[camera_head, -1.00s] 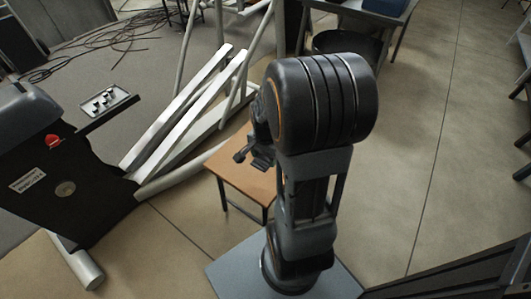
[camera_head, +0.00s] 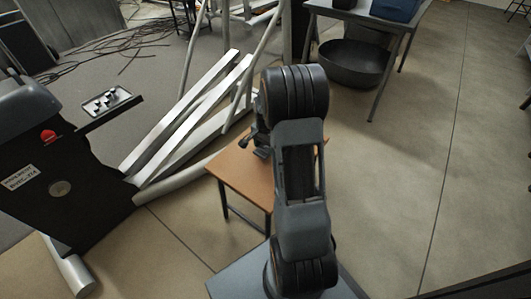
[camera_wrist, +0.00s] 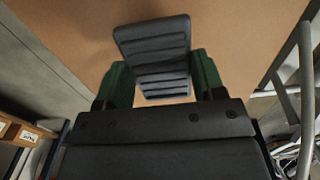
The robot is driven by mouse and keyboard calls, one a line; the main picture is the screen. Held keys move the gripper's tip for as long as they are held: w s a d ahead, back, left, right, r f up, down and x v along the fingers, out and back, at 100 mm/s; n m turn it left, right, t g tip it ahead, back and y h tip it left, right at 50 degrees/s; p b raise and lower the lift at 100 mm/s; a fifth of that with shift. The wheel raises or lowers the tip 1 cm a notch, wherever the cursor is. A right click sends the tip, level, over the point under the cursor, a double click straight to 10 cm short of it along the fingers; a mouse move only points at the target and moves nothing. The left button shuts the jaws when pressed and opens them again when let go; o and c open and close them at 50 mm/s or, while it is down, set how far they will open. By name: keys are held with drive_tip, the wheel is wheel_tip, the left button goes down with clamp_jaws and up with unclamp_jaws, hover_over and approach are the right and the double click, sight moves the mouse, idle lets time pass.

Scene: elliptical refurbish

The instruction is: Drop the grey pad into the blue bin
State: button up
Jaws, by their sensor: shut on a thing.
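The grey pad (camera_wrist: 152,50), dark and ribbed, is between the two green fingers of my gripper (camera_wrist: 160,72) in the wrist view. The gripper is shut on it, and the pad's far end sticks out past the fingers. In the head view my gripper (camera_head: 258,141) is small and partly hidden by my arm, over the brown table (camera_head: 238,174). I cannot tell how large the gap to the tabletop is. A blue box-like thing (camera_head: 397,9), probably the blue bin, stands on a grey table at the top right, cut off by the frame's edge.
A round black tub (camera_head: 354,64) sits under the grey table (camera_head: 372,22). White beams (camera_head: 190,125) lie behind and left of the brown table. A black machine (camera_head: 62,170) stands at the left. The floor at the right is clear.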

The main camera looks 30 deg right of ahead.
sight(265, 151)
drive_tip(key=shift+w+d+f, duration=0.1)
drive_tip(key=shift+w+f, duration=0.1)
drive_tip(key=shift+f, duration=0.2)
drive_tip(key=shift+w+d+f+b, duration=0.1)
drive_tip(key=shift+w+f+b, duration=0.05)
drive_tip(key=shift+f+b, duration=1.2)
drive_tip(key=shift+f, duration=0.25)
drive_tip(key=shift+f, duration=0.15)
drive_tip(key=o, duration=1.2)
drive_tip(key=shift+c, duration=0.2)
